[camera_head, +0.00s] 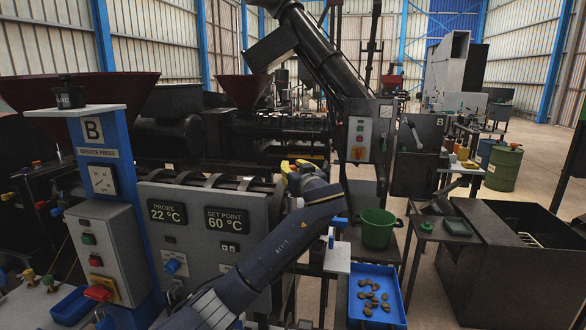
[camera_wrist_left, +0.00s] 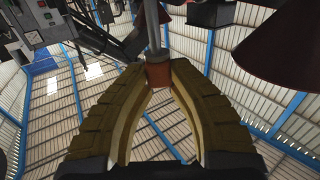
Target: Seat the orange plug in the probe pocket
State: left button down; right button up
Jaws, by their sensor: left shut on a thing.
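My left gripper (camera_head: 293,168) is at the top right end of the grey press panel (camera_head: 205,232), beside the barrel; its yellow fingers show small. In the left wrist view the fingertips (camera_wrist_left: 159,70) are shut on the orange plug (camera_wrist_left: 158,76), a brownish-orange block between the pads. A grey rod (camera_wrist_left: 153,28) extends from the plug away from the gripper. I cannot make out the probe pocket in either view. The probe display (camera_head: 167,211) on the panel reads 22 °C. My right gripper is not in view.
A set point display (camera_head: 226,219) reads 60 °C. A blue tray (camera_head: 403,313) of brown pieces and a green bucket (camera_head: 377,229) stand right of my arm. A blue post (camera_head: 126,190) with a control box (camera_head: 103,250) stands left. The dark barrel and hoppers lie behind.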

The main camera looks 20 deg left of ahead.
pick_arm(q)
jog(key=shift+f, duration=1.15)
jog(key=shift+f, duration=0.4)
dwell(0.9)
jog(key=shift+f, duration=1.1)
jog(key=shift+f, duration=0.15)
jog(key=c, duration=1.2)
grip_release()
jog(key=shift+v, duration=1.5)
jog(key=shift+w, duration=0.1)
